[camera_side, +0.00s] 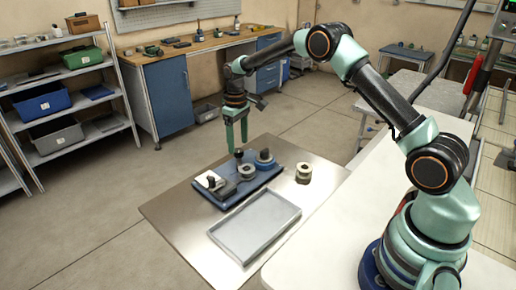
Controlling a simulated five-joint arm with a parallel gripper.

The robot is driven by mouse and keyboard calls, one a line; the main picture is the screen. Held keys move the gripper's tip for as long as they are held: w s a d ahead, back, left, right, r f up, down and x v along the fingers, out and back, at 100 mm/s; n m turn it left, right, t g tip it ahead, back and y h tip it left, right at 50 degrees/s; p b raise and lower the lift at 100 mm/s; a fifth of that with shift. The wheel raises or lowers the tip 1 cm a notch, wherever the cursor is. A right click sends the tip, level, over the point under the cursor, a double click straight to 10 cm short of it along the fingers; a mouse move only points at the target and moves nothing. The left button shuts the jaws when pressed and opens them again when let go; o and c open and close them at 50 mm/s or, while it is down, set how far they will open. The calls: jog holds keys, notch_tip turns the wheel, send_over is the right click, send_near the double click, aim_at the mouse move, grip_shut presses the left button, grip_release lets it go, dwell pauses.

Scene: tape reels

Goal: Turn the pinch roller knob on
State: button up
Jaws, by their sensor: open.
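A blue tape deck base (225,203) lies on the metal work surface, with several grey and black parts on top. A dark upright knob (239,154) stands at its back middle. Another dark knob (212,182) stands on a pale plate at the left end. Which of these is the pinch roller knob I cannot tell for sure. My gripper (237,146) points straight down over the back of the deck. Its two green fingers are apart and empty, with the tips close to the back knob. Whether they touch or straddle it is unclear.
A round reel-like part (264,157) sits on the deck's right end. A loose beige roll (303,173) stands to the right of the deck. An empty grey tray (254,225) lies in front. The metal surface (176,215) is bare to the left.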

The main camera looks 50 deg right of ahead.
notch_tip(320, 180, up, 10)
dwell(0.3)
jog(key=shift+f, duration=0.15)
notch_tip(320, 180, up, 7)
jog(key=t, duration=0.1)
send_over(239, 150)
jog(key=s+a, duration=0.2)
jog(key=s, duration=0.2)
jog(key=s+a+r+m+t, duration=0.1)
jog(key=s+a+r+t, duration=0.1)
jog(key=s+r, duration=0.4)
jog(key=s+a+f+t, duration=0.1)
jog(key=s+f, duration=0.1)
jog(key=s, duration=0.5)
jog(key=s+a+f+m+t, duration=0.1)
jog(key=s, duration=0.7)
jog(key=shift+s+a+f+t, duration=0.2)
jog(key=shift+f+t, duration=0.1)
jog(key=shift+f, duration=0.1)
jog(key=shift+c, duration=0.3)
